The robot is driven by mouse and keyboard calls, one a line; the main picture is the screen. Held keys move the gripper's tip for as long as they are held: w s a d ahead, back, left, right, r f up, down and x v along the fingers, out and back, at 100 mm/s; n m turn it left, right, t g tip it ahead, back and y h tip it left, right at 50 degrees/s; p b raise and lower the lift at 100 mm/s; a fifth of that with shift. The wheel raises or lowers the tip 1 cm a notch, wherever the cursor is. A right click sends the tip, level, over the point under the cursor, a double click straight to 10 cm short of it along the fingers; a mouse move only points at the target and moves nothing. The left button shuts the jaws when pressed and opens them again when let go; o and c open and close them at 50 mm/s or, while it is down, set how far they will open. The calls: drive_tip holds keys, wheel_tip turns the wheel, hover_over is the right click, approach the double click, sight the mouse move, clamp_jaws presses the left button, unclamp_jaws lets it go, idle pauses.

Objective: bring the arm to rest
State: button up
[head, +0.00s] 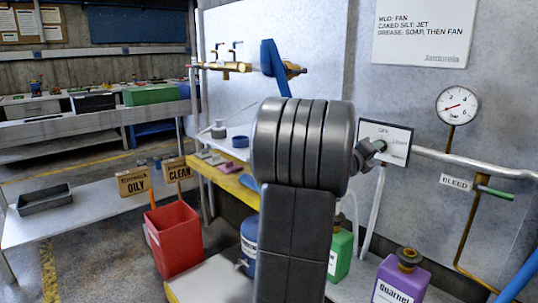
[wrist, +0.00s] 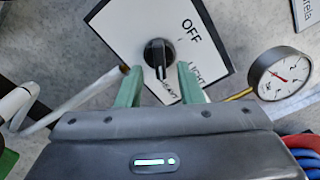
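My gripper (wrist: 159,72) is open, its two green fingers apart in the wrist view. A black rotary knob (wrist: 157,52) on a white panel (wrist: 190,25) marked "OFF" shows between and just beyond the fingertips, with space on both sides. I cannot tell how far the fingertips are from the panel. The panel's lower lettering is partly hidden by the fingers. In the head view my arm fills the middle, and my gripper (head: 379,146) points at the white panel (head: 398,138) on the wall.
A pressure gauge (head: 457,104) and a pipe (head: 470,164) are right of the panel. Below stand a purple bottle (head: 402,277) and a green bottle (head: 341,255). A red bin (head: 174,240) stands left, near the "OILY" sign (head: 133,181). Open floor lies at far left.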

drive_tip(key=n+p, duration=0.2)
drive_tip(key=n, duration=0.1)
drive_tip(key=d+n+p, duration=0.1)
drive_tip(key=n+p, duration=0.1)
drive_tip(key=n, duration=0.1)
drive_tip(key=w+n+p, duration=0.1)
drive_tip(key=n+p, duration=0.1)
drive_tip(key=n, duration=0.2)
drive_tip(key=shift+d+r+p, duration=0.15)
drive_tip(key=shift+r+p, duration=0.05)
drive_tip(key=shift+p, duration=0.2)
